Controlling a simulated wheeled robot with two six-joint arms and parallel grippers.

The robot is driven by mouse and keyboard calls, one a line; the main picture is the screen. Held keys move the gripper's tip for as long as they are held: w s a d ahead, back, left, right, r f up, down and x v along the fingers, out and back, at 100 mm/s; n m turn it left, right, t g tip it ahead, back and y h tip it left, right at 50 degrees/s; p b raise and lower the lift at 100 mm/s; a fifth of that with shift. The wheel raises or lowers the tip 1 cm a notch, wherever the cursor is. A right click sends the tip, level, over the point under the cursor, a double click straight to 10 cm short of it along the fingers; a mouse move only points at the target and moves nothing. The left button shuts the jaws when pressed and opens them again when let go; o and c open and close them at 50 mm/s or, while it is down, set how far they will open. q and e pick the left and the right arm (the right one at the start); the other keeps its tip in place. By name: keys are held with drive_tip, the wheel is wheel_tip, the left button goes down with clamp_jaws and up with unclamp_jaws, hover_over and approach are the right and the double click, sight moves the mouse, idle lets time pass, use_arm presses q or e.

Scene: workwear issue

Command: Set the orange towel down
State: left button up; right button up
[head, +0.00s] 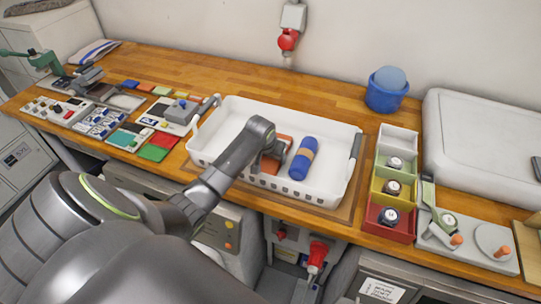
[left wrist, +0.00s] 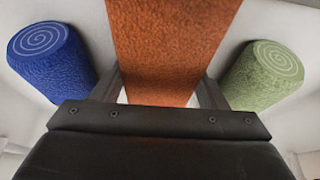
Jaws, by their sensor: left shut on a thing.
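The orange towel (head: 270,166) is inside the white basket (head: 227,112), partly hidden by my left arm. In the left wrist view the towel (left wrist: 170,45) passes between the two fingers. My left gripper (head: 266,158) is shut on it. I cannot tell whether the towel touches the basket floor. A green roll (left wrist: 263,75) is on the other side. My right gripper is not in view.
The basket stands on a wooden counter (head: 221,70). Right of it are coloured bins (head: 389,217) and a blue bucket (head: 385,97) behind. Left are coloured tiles (head: 157,147) and small devices. A large white box (head: 470,130) stands at the right.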

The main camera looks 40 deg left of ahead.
use_arm(q)
drive_tip(key=o, duration=1)
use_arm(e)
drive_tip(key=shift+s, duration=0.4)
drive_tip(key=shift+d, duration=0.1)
use_arm(q)
drive_tip(key=shift+r, duration=0.1)
drive_tip(key=b+v, duration=0.1)
drive_tip(key=v, duration=1.1)
drive_tip(key=shift+s, duration=0.1)
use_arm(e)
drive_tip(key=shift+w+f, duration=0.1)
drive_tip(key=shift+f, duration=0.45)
